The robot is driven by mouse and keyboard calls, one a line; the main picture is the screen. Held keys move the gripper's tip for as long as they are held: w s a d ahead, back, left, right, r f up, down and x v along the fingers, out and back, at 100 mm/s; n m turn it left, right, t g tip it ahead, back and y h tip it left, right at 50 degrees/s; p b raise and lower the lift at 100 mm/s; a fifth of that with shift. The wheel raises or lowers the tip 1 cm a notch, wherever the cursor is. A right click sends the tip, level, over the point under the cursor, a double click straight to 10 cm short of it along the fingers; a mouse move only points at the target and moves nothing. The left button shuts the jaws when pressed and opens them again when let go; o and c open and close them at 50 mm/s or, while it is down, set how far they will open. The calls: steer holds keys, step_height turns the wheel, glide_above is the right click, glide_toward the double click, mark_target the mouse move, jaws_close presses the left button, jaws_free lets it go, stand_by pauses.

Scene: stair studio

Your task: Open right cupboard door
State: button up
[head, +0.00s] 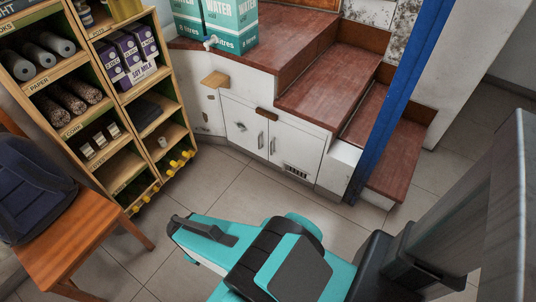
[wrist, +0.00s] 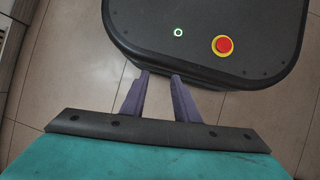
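The right cupboard door (head: 294,148) is a white panel low in the white cabinet under the wooden steps in the head view. It looks shut, with a vertical metal handle (head: 272,146) on its left side and a dark vent near its lower edge. The left cupboard door (head: 241,122) is beside it, also shut, with its handle (head: 261,140) close to the right one. In the wrist view my gripper (wrist: 160,76) has two purple fingers apart with nothing between them. It points at my own base, away from the cupboard. My gripper's fingers are not visible in the head view.
A shelf unit (head: 115,88) with goods stands at the left, and a wooden chair (head: 75,235) with a dark backpack (head: 35,190) is in front of it. A blue post (head: 402,90) stands right of the cabinet. Tiled floor (head: 215,185) before the doors is clear.

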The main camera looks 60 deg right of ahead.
steer(key=w+d+f+n+h+b, duration=0.2)
steer(key=w+d+f+b, duration=0.2)
steer(key=d, duration=0.4)
steer(key=w+d+f+n+h+b, duration=0.25)
steer(key=d+b, duration=0.25)
steer(key=d, duration=0.4)
steer(key=w+d+f+n+h+b, duration=0.25)
steer(key=w+d+f+b, duration=0.2)
steer(key=d, duration=0.35)
steer(key=w+d+n+h+b, duration=0.2)
steer(key=w+d+h+b, duration=0.1)
steer(key=d, duration=0.5)
steer(key=w+d+r+n+t+h+b, duration=0.1)
steer(key=w+d+n+h+b, duration=0.2)
steer(key=d+b, duration=0.2)
steer(key=w+d+n+h+b, duration=0.2)
steer(key=d+b, duration=0.3)
steer(key=d, duration=0.6)
steer(key=shift+w+d+r+t+h, duration=0.15)
steer(key=shift+w+r+t+h, duration=0.25)
steer(key=shift+w, duration=0.3)
steer(key=shift+d+f, duration=0.1)
steer(key=s+d+b, duration=0.2)
steer(key=d+b, duration=0.2)
steer(key=d, duration=0.9)
steer(key=shift+s+d, duration=0.2)
steer(key=shift+s, duration=0.2)
